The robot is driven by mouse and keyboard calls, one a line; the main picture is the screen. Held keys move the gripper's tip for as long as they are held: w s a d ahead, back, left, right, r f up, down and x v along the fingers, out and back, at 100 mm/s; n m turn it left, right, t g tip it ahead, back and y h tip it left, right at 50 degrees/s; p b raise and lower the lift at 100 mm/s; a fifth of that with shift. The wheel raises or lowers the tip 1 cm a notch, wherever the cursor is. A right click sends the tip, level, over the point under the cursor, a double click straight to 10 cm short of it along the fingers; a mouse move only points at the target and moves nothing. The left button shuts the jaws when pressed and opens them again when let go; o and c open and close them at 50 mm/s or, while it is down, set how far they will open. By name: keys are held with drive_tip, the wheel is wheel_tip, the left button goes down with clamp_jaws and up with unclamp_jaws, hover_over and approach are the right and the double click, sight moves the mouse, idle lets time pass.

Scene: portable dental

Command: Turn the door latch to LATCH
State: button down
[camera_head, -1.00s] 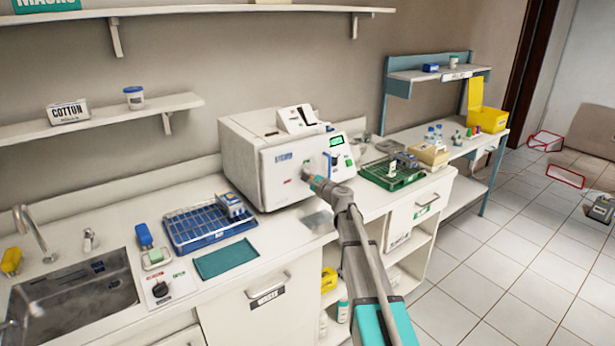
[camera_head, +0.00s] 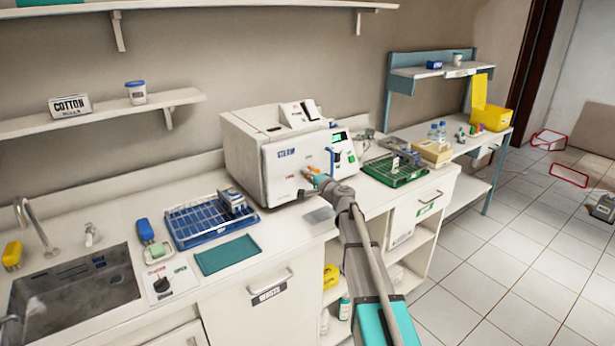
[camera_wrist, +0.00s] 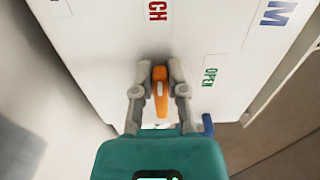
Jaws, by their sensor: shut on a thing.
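The white steam steriliser (camera_head: 236,160) stands on the counter, its front door facing my arm. The orange door latch handle (camera_wrist: 160,92) lies between the two grey fingers of my gripper (camera_wrist: 161,72) in the wrist view. The fingers are shut on it, one on each side. In that view, the red LATCH label (camera_wrist: 157,10), partly cut off, is beyond the fingertips, and the green OPEN label (camera_wrist: 209,77) is to the right of the handle. In the head view, my gripper (camera_head: 308,180) is at the door front, with a little orange showing.
A sink (camera_head: 75,290) is at far left. The floor (camera_head: 480,270) at right is clear near the counter.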

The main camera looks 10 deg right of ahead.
drive_tip(key=shift+w+d, duration=0.25)
drive_tip(key=shift+d, duration=0.05)
drive_tip(key=c, duration=0.8)
unclamp_jaws()
drive_tip(key=shift+r, duration=0.1)
drive_tip(key=shift+o, duration=0.7)
drive_tip(key=shift+a, duration=0.1)
drive_tip(key=shift+s, duration=0.15)
drive_tip(key=shift+s+d, duration=0.2)
drive_tip(key=shift+s, duration=0.25)
drive_tip(key=v, duration=1.1)
